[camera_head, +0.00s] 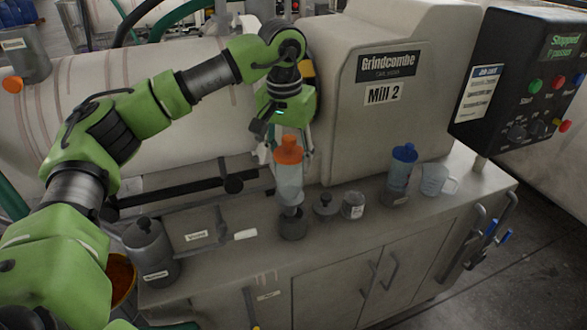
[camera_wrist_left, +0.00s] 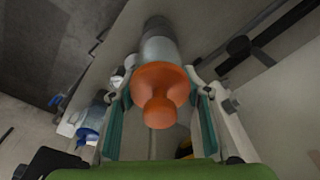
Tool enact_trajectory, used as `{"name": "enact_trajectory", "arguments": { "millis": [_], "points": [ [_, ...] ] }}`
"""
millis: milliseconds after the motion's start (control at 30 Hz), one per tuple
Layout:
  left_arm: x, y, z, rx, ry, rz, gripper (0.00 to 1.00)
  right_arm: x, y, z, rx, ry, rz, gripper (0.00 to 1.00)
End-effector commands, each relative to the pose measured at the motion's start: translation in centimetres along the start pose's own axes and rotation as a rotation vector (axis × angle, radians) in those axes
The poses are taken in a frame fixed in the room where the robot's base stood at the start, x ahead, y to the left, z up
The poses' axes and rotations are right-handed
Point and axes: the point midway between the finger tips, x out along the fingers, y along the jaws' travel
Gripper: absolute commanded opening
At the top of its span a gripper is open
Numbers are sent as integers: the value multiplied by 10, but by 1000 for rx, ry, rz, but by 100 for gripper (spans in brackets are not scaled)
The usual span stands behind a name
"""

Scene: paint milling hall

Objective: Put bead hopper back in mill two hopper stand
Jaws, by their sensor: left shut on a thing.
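The bead hopper (camera_head: 290,185), a clear grey bottle-like vessel with an orange lid (camera_head: 289,150), is upright above the worktop in front of Mill 2. My left gripper (camera_head: 288,160) is shut on it from above, fingers either side near the lid. In the left wrist view the orange lid (camera_wrist_left: 160,90) sits between the fingers, and the grey body (camera_wrist_left: 160,45) extends beyond it. The hopper's narrow lower end is right over a dark round stand (camera_head: 293,226). I cannot tell whether it is seated in it or just above. My right gripper is not in view.
A blue-lidded hopper (camera_head: 402,165) and a clear jug (camera_head: 434,180) stand to the right. A dark knobbed lid (camera_head: 326,206) and a small labelled jar (camera_head: 353,205) are close beside the stand. A grey canister (camera_head: 148,250) stands at left. The mill housing (camera_head: 385,120) rises behind.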

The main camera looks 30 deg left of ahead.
Motion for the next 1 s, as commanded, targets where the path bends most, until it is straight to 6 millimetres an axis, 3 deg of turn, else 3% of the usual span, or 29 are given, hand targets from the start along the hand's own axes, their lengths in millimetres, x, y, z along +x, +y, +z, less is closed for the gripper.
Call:
{"name": "enact_trajectory", "arguments": {
  "millis": [100,400,1000],
  "points": [
    [7,3,-5,0,1,0,8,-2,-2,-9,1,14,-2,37],
    [41,4,-4,0,2,0,8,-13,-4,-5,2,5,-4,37],
    [53,4,-2,-1,2,1,8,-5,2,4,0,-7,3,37]
  ]
}}
